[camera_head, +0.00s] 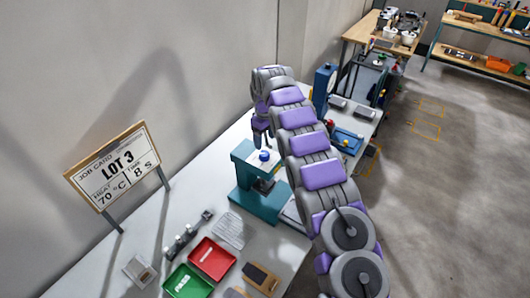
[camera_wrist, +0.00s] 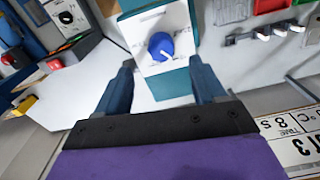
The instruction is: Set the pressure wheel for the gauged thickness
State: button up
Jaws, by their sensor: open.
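The pressure wheel appears as a blue knob (camera_wrist: 161,46) with a white pointer mark, on a white dial plate (camera_wrist: 150,22) whose lettering is too small to read. In the head view the blue knob (camera_head: 264,156) is on top of a teal press (camera_head: 258,200). My gripper (camera_head: 262,138) is just above the knob, pointing down. In the wrist view my gripper (camera_wrist: 162,68) is open, one finger on each side of the knob, with visible gaps; I cannot tell how far above it the fingertips are. The job card (camera_head: 112,175) reads LOT 3, heat 70 °C, time 8 s.
A red tray (camera_head: 211,258) and a green tray (camera_head: 187,283) marked PASS are at the bench front. A grey gauge-like tool (camera_head: 183,238) lies beside them. A blue upright machine (camera_head: 322,88) stands behind my arm. The wall runs close along the bench's left side.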

aim_at(264, 153)
notch_tip(264, 153, down, 6)
jog(key=shift+a, duration=0.15)
jog(key=shift+f, duration=0.8)
jog(key=c, duration=1.1)
